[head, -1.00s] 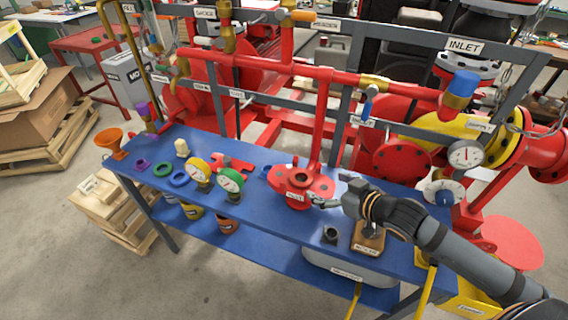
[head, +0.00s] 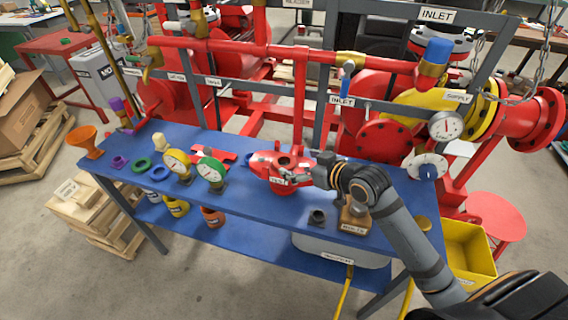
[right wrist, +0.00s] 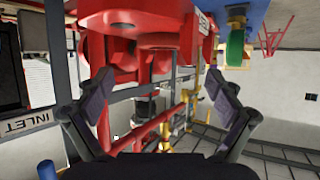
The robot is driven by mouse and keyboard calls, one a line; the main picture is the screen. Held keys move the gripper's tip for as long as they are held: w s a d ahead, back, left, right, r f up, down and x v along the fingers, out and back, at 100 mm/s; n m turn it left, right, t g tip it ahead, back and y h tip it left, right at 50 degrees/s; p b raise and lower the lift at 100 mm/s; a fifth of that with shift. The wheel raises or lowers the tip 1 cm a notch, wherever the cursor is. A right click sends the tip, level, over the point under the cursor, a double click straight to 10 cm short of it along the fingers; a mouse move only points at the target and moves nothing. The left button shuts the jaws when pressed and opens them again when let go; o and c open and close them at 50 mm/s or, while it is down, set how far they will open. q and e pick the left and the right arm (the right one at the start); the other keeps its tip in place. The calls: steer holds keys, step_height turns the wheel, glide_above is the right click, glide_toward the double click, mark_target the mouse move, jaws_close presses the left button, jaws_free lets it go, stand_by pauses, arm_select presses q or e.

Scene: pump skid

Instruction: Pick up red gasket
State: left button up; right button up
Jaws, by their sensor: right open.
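I cannot make out a separate red gasket for sure. A red flanged housing (head: 262,168) with a round opening on top and a white label stands on the blue bench. A flat red piece (head: 228,155) lies behind the gauges, partly hidden. My right gripper (head: 306,174) is at the right side of the housing, close to it; I cannot tell whether it touches. In the right wrist view my right gripper (right wrist: 162,98) has its fingers wide apart with nothing between them, and the red housing (right wrist: 140,22) fills the top. My left gripper is out of view.
The blue bench (head: 225,212) carries a purple ring (head: 120,162), a green ring (head: 139,166), a blue ring (head: 159,173), a yellow gauge (head: 177,163), a green gauge (head: 211,171) and a small dark fitting (head: 317,216). Red piping with an INLET sign (head: 437,14) stands behind.

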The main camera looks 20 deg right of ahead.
mark_target(285, 162)
steer(key=x, duration=0.5)
steer(key=shift+s+a+f, duration=0.15)
steer(key=shift+s+f, duration=0.05)
steer(key=shift+f, duration=0.25)
steer(key=c, duration=1.2)
